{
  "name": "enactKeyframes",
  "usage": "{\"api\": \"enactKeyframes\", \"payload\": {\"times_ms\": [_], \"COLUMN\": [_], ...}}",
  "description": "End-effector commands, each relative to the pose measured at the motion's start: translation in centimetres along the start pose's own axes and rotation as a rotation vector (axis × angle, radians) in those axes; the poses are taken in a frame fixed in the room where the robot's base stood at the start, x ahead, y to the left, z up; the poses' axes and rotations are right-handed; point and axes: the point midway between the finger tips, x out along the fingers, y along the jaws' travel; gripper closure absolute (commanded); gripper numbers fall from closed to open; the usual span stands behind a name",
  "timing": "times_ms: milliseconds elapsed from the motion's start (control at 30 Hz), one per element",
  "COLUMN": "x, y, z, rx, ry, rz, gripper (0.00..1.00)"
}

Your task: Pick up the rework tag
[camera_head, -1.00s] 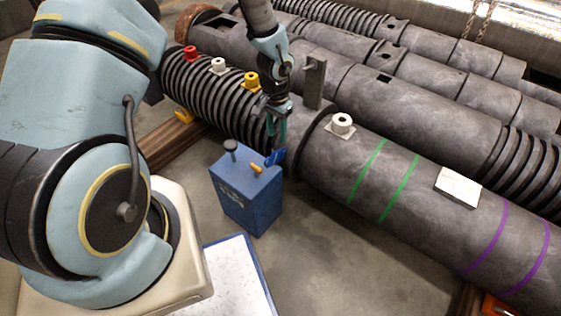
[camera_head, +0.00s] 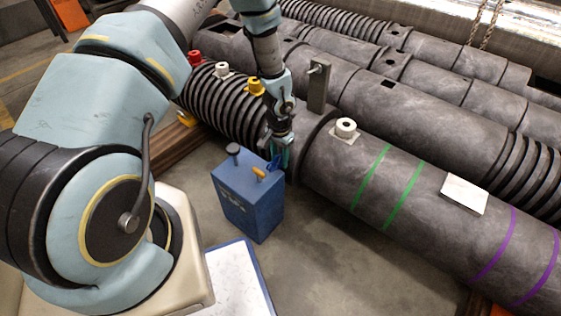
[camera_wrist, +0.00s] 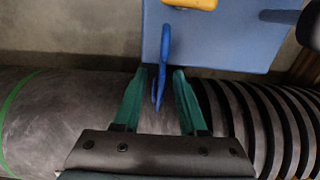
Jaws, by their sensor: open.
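A thin blue piece (camera_wrist: 164,60), which I take to be the rework tag, stands edge-on at the side of the blue can (camera_wrist: 225,40) in the wrist view. My gripper (camera_wrist: 160,80) is open, with one green finger on either side of it and a gap to each. In the head view my gripper (camera_head: 280,155) points down between the blue can (camera_head: 250,205) and the black barrel (camera_head: 320,150). Only a little of the blue tag (camera_head: 274,163) shows there beside the fingers. What holds the tag up is unclear.
The can's top carries a dark cap (camera_head: 233,149) and a yellow-orange piece (camera_head: 258,173). A metal post (camera_head: 317,85) and white knob (camera_head: 346,127) rise from the barrel close by. A blue-edged white panel (camera_head: 236,280) lies in front; grey floor is clear right of the can.

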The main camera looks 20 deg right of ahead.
Motion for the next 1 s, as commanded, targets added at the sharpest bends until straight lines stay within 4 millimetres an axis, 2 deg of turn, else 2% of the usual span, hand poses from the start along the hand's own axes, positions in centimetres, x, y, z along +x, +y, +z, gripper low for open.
{"api": "enactKeyframes", "payload": {"times_ms": [67,433,1000], "x": [-0.04,-0.07,-0.08], "y": [-0.01,-0.02,-0.02], "z": [-0.01,-0.01,-0.01], "rx": [0.0,0.0,0.0], "ry": [0.0,0.0,0.0], "rz": [0.0,0.0,0.0], "gripper": [0.59,0.99,1.0]}}
